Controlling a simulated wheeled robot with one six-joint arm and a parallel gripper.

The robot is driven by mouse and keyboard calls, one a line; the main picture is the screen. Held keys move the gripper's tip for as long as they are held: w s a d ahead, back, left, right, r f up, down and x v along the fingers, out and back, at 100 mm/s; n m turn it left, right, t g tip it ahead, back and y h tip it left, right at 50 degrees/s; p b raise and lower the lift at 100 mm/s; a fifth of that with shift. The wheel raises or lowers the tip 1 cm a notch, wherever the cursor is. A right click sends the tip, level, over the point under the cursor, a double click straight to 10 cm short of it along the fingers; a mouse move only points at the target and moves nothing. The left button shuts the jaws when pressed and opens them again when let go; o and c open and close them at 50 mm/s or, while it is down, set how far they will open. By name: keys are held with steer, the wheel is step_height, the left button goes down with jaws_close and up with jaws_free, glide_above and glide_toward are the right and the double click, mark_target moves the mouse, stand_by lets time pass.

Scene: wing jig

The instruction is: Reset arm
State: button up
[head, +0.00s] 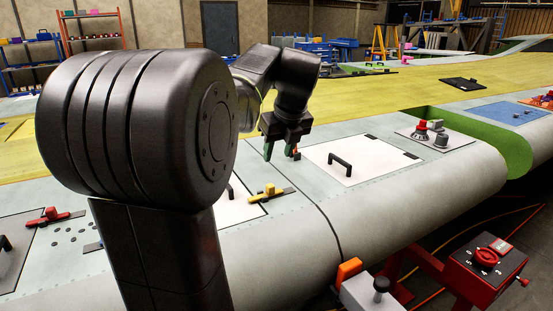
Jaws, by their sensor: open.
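My arm fills the left of the head view, its large dark joint close to the camera. The arm reaches over the wing and bends down to my gripper (281,153). The gripper's green-tipped fingers point down and are apart. They are close to a small red part (295,151) beside the white panel; whether they touch it I cannot tell. Nothing shows between the fingers. The white panel (350,183) with a black handle (341,160) lies to the right of the gripper. My arm hides part of a second white panel (235,209) on the left.
A yellow latch (267,193) and a red latch (47,216) sit on the wing. A plate with red and grey knobs (437,138) lies right, before a green cut-out (505,140). A red switch box (485,262) and orange block (348,271) stand at the front edge.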

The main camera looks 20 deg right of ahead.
mark_target(272, 185)
stand_by(0.3)
steer(key=x, duration=1.3)
steer(key=shift+w+f, duration=0.1)
steer(key=shift+f, duration=0.2)
steer(key=shift+d, duration=0.45)
